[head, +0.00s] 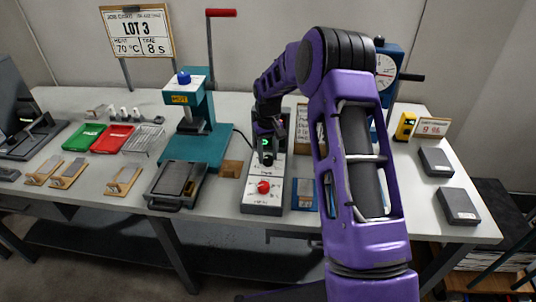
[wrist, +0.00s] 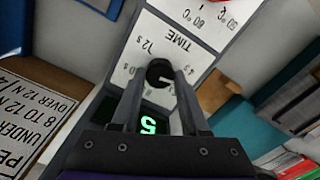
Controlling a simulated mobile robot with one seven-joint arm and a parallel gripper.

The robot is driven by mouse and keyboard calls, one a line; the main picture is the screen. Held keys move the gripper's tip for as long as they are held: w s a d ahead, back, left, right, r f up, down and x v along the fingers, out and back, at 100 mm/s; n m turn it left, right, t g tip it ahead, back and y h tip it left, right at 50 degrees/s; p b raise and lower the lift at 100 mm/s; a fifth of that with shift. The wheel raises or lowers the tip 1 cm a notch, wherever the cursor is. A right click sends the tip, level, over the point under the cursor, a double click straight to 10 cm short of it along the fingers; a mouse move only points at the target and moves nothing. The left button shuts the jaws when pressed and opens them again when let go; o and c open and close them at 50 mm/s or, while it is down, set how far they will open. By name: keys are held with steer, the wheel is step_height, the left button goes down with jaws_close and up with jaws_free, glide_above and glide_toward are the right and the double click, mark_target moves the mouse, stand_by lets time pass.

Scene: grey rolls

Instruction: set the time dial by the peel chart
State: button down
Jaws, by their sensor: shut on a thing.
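The time dial (wrist: 159,72) is a small black knob on a white panel marked TIME, with 12 s beside it; other marks are partly hidden. My gripper (wrist: 161,80) is shut on the dial, a finger on each side. Its exact pointer angle is hard to tell. A green 5 shows on the display (wrist: 149,125) between my fingers. In the head view my gripper (head: 266,152) is over the control box (head: 262,205), hiding the dial. The peel chart (wrist: 38,115) is partly in the wrist view, with lines for 8 to 12 N and over 12 N.
A red knob (head: 264,187) is nearer the box's front. The job card (head: 138,35) reads LOT 3, 70 °C, 8 s. A teal press (head: 190,148) stands left of the box. A force gauge (head: 387,70) stands behind my arm at right.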

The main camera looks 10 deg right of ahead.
mark_target(268, 157)
steer(key=shift+n, duration=1.8)
steer(key=shift+c, duration=2)
jaws_free()
step_height(268, 157, up, 18)
steer(key=p, duration=0.1)
steer(key=shift+f, duration=0.25)
